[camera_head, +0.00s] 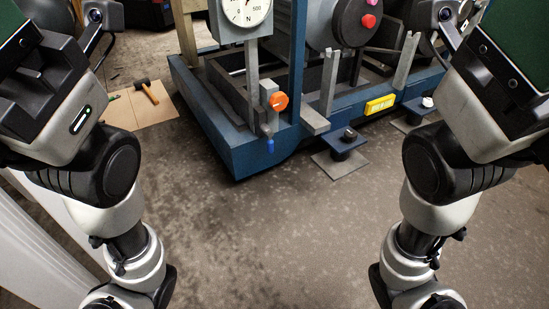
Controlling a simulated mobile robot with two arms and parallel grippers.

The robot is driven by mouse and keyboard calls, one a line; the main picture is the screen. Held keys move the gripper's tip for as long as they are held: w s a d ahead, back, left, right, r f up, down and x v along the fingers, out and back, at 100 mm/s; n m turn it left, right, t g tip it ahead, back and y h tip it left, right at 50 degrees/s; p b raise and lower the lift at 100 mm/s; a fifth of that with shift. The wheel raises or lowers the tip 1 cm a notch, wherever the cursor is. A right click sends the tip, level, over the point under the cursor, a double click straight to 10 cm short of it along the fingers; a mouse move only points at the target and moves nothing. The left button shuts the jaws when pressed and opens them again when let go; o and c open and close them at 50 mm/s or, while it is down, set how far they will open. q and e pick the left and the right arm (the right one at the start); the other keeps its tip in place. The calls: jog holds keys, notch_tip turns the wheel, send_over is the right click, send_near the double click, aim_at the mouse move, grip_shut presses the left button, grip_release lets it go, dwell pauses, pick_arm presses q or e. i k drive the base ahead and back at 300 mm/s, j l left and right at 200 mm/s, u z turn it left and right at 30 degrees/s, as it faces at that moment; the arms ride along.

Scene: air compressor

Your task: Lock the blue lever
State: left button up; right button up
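A small blue lever (270,145) hangs at the lower front corner of the blue machine frame, below an orange round knob (280,101). It looks small and points downward; its exact setting is too small to tell. My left arm comes in at the left and my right arm at the right, both well apart from the lever. The fingertips of both grippers are outside the picture, so I cannot see whether they hold anything. Nothing covers the lever from this view.
The blue compressor base (222,146) fills the upper middle, with a dial gauge (245,10) and a yellow label (380,104). A bolted foot plate (340,165) sticks out onto the floor. A hammer (147,91) lies on cardboard at the left. The floor (270,240) in front is clear.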

aim_at(270, 143)
jog(key=i+l+u, duration=0.1)
jog(key=i+l, duration=0.2)
jog(key=i+l+u, duration=0.15)
jog(key=l, duration=0.3)
jog(key=i+l+u, duration=0.1)
jog(key=i+l, duration=0.25)
jog(key=i+l+u, duration=0.1)
jog(key=l, duration=0.35)
jog(key=i, duration=0.1)
